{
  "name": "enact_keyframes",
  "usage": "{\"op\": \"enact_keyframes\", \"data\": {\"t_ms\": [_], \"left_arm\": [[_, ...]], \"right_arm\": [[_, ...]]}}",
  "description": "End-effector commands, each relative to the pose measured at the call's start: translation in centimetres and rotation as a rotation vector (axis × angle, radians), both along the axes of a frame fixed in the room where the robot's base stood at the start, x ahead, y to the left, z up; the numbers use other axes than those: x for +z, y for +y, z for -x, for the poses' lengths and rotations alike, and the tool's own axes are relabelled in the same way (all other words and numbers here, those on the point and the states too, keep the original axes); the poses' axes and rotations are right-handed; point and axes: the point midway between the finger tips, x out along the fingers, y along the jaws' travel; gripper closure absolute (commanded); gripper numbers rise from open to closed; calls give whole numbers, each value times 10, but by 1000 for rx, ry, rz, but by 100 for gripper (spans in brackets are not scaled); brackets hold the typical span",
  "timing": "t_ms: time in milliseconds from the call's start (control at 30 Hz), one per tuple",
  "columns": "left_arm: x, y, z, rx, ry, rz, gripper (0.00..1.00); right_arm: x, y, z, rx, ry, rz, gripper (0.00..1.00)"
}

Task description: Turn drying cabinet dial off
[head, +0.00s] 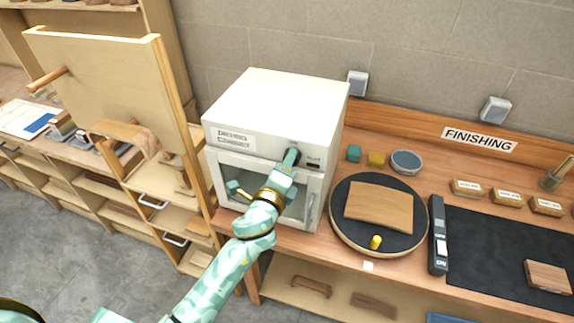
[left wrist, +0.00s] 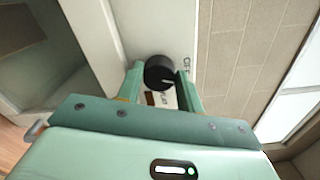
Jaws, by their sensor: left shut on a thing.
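The white drying cabinet (head: 275,100) stands on the wooden bench, with a label on its front at left and a glazed door below. Its black round dial (left wrist: 160,72) shows between the fingers in the left wrist view, with a pale mark on its face and lettering beside it on the panel. In the head view the dial is mostly hidden by my left gripper (head: 291,157), which reaches the upper right of the cabinet's front. In the left wrist view my left gripper (left wrist: 160,84) is shut on the dial, one finger on each side. My right gripper is not in view.
Right of the cabinet is a round black turntable (head: 345,230) with a curved wooden piece (head: 379,208). A blue-grey bowl (head: 406,161) and small blocks stand behind it. A wooden rack with a tall panel (head: 105,85) stands close on the left. A black mat (head: 500,250) lies at right.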

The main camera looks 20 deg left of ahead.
Motion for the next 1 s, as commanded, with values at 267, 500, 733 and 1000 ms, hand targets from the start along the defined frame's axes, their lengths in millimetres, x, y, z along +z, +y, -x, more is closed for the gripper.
{"op": "enact_keyframes", "data": {"t_ms": [267,500,733,1000], "left_arm": [[-1,1,0,1,7,209,86],[-1,1,0,1,11,321,86],[-2,1,0,1,12,368,86],[-2,1,0,0,13,376,86]], "right_arm": [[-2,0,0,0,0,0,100],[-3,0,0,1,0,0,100],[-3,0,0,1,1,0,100],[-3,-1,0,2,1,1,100]]}}
